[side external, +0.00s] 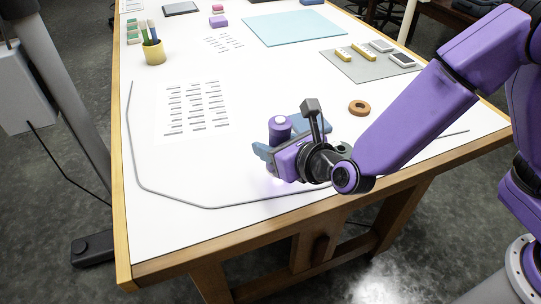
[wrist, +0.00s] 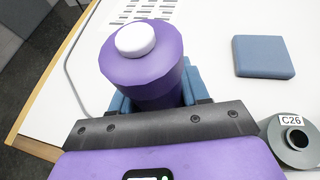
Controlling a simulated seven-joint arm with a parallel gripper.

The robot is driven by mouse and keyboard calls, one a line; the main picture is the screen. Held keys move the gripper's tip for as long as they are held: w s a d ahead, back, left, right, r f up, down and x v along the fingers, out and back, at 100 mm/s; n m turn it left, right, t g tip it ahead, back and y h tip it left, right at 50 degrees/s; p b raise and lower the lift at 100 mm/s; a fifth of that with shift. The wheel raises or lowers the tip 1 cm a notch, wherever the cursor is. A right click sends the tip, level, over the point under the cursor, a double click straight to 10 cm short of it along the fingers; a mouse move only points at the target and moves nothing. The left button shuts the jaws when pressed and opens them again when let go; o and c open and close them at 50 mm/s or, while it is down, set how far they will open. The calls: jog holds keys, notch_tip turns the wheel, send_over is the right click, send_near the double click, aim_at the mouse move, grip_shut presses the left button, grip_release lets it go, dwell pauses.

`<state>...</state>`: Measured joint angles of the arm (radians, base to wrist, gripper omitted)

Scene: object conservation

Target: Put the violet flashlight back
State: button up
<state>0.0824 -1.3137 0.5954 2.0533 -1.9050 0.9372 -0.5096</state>
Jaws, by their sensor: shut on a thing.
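The violet flashlight (side external: 279,127) is a short, thick violet cylinder with a white knob on top. My gripper (side external: 277,148) is shut on it, near the table's front edge. In the wrist view the flashlight (wrist: 150,72) stands between the blue fingers of my gripper (wrist: 155,98), white end toward the camera. Its lower part is hidden by the fingers and gripper body. A faint violet glow shows on the white table below it in the side view. I cannot tell whether its base touches the table.
A blue block (wrist: 263,57) and a grey roll labelled C26 (wrist: 276,143) lie close on the right. A brown ring (side external: 359,107) lies farther right. A grey cable (side external: 165,198) runs along the front. Printed sheets, a yellow pen cup (side external: 154,54) and a grey mat (side external: 362,74) lie behind.

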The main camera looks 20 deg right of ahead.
jog(key=shift+w+a+f, duration=0.1)
jog(key=shift+w+f, duration=0.05)
jog(key=shift+w+a+f, duration=0.15)
jog(key=shift+f, duration=1.55)
jog(key=shift+f, duration=0.2)
jog(key=o, duration=1.2)
